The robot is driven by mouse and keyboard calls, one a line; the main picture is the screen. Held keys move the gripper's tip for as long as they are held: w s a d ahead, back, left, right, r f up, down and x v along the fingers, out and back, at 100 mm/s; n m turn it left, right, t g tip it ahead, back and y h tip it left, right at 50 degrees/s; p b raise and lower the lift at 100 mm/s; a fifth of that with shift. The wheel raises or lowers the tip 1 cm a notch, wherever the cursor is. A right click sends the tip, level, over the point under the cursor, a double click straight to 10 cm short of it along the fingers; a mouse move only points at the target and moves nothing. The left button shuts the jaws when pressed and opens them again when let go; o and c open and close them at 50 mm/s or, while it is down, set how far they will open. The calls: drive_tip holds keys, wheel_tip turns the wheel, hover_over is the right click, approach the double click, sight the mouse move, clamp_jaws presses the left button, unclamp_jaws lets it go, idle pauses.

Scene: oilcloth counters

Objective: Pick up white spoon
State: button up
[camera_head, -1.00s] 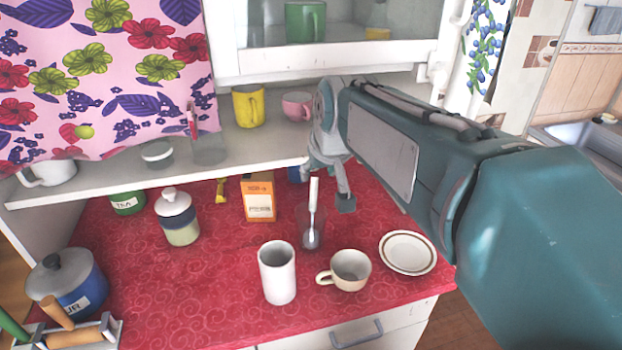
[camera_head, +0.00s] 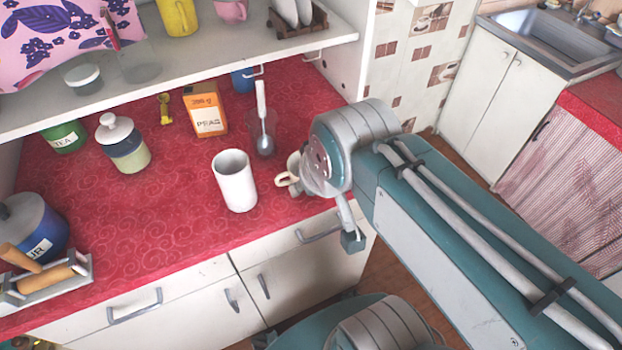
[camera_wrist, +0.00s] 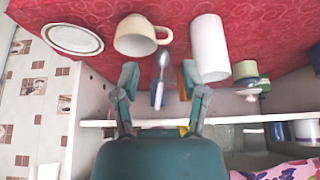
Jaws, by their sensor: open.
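The white spoon (camera_head: 262,105) stands handle-up in a clear glass (camera_head: 264,140) on the red counter, behind and right of a white mug. In the wrist view the spoon (camera_wrist: 163,62) shows between the cup and the mug, with its bowl visible and the glass hard to make out. My gripper (camera_wrist: 159,76) is open and empty, its two fingers apart, with the spoon seen between them at a distance. In the head view my gripper (camera_head: 350,238) is mostly hidden by my arm; one finger hangs near the counter's front edge, right of the spoon.
The white mug (camera_head: 235,181) and a beige cup (camera_head: 289,180), partly behind my arm, stand in front of the glass. An orange box (camera_head: 206,110) is to its left. A shelf (camera_head: 190,65) overhangs the back. A plate (camera_wrist: 72,39) lies beside the cup.

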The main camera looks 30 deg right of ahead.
drive_tip(key=shift+s+f, duration=0.2)
drive_tip(key=shift+o, duration=0.6)
drive_tip(key=m+g+h, duration=0.2)
drive_tip(key=m, duration=0.3)
approach(260, 101)
drive_tip(key=x, duration=1)
